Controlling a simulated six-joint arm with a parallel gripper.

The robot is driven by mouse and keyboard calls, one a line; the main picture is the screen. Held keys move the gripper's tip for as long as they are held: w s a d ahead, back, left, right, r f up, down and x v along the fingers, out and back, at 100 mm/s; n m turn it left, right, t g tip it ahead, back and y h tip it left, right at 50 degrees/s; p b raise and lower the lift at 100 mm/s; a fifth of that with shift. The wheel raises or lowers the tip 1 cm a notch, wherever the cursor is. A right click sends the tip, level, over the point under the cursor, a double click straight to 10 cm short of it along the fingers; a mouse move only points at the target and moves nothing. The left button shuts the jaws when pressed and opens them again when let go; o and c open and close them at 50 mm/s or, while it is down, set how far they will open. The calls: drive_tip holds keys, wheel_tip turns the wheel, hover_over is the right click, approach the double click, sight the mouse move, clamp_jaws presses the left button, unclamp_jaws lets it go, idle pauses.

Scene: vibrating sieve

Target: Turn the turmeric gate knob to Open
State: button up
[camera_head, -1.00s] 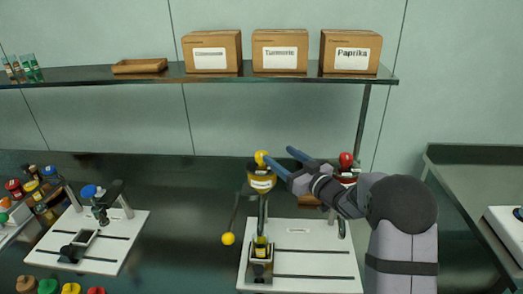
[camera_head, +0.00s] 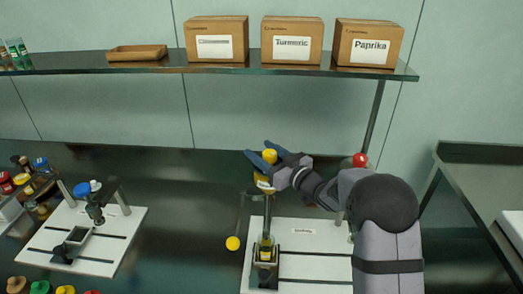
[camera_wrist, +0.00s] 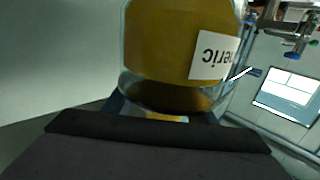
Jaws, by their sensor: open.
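The turmeric hopper (camera_head: 264,183) stands on the white sieve base, with a yellow knob (camera_head: 269,156) on top. In the wrist view the hopper (camera_wrist: 170,40) fills the upper middle as a glass jar of yellow powder, its label reading "eric" upside down. My gripper (camera_head: 265,154) is open, its blue fingers on either side of the yellow knob; contact cannot be told. The wrist view shows a small yellow part (camera_wrist: 167,118) between the fingers, mostly hidden by the dark gripper body. Any Open marking is not legible.
A lever with a yellow ball (camera_head: 232,243) hangs left of the hopper. A red knob (camera_head: 359,160) stands to the right behind my arm. The sieve base (camera_head: 315,262) is below. A shelf (camera_head: 220,70) with labelled boxes runs above, including the Turmeric box (camera_head: 291,41).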

sight(275, 160)
drive_tip(key=shift+s+a+r, duration=0.2)
drive_tip(key=shift+s+r, duration=0.15)
drive_tip(key=shift+r, duration=0.05)
drive_tip(key=shift+s+d, duration=0.2)
drive_tip(key=shift+d, duration=0.25)
drive_tip(key=shift+f+b+v, duration=0.1)
drive_tip(key=shift+b+v, duration=0.55)
drive_tip(key=shift+v, duration=0.9)
drive_tip(key=shift+f+b+v, duration=0.15)
drive_tip(key=shift+b+v, duration=0.45)
drive_tip(key=shift+v, duration=0.95)
